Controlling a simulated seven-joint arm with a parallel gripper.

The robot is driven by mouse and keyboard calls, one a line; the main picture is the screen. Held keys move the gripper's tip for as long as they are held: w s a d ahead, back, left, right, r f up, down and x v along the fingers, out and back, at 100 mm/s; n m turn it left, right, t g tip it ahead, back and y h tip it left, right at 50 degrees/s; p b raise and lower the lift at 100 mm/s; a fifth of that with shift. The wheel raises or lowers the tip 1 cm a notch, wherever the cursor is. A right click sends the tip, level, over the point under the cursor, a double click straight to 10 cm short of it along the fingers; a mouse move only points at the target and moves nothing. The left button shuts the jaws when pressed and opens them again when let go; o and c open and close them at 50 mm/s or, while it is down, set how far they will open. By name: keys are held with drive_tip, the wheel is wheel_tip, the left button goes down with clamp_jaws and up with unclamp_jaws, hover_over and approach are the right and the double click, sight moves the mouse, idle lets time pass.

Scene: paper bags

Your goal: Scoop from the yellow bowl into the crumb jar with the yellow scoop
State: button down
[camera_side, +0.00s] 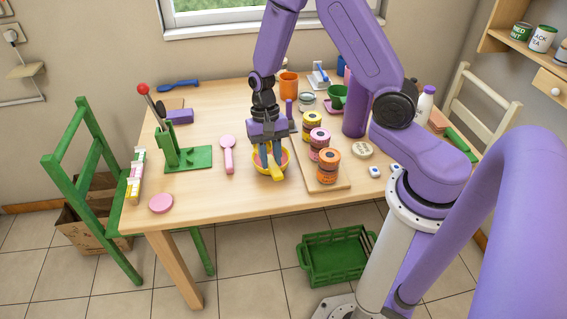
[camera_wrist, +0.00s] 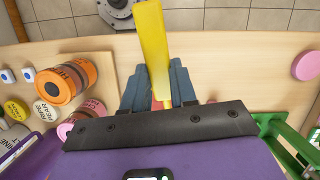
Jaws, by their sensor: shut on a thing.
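My gripper (camera_side: 270,163) points down and is shut on the yellow scoop (camera_wrist: 154,45). In the side view the scoop's yellow end (camera_side: 268,179) sticks out below the fingers, toward the table's front. The yellow bowl (camera_side: 287,160) is right at the fingers, partly hidden behind them, with something pinkish inside. I cannot tell whether the scoop touches the bowl. In the wrist view the gripper body hides most of the bowl. A small clear jar (camera_side: 306,101) stands farther back; I cannot tell whether it is the crumb jar.
Several labelled jars with pink, yellow and orange bands (camera_side: 328,166) stand on a board just right of the gripper. A pink spoon (camera_side: 227,154) and a green stand (camera_side: 188,157) are to the left. An orange cup (camera_side: 289,86) is behind. The table's front left is mostly clear.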

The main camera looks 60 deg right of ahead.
sight(256, 149)
drive_tip(key=w+d+m+t+y, duration=0.1)
drive_tip(key=w+m+t+y, duration=0.2)
drive_tip(key=w+m, duration=0.4)
drive_tip(key=m, duration=0.4)
drive_tip(key=shift+w+d+r+m, duration=0.3)
drive_tip(key=shift+w, duration=0.05)
drive_tip(key=shift+y, duration=0.3)
drive_tip(key=shift+s+d+f+y, duration=0.1)
drive_tip(key=shift+d+f+y, duration=0.65)
drive_tip(key=shift+f+y, duration=0.3)
drive_tip(key=shift+f, duration=2.2)
wheel_tip(256, 149, up, 6)
drive_tip(key=a+h, duration=0.1)
drive_tip(key=h, duration=0.1)
drive_tip(key=shift+a+r, duration=0.25)
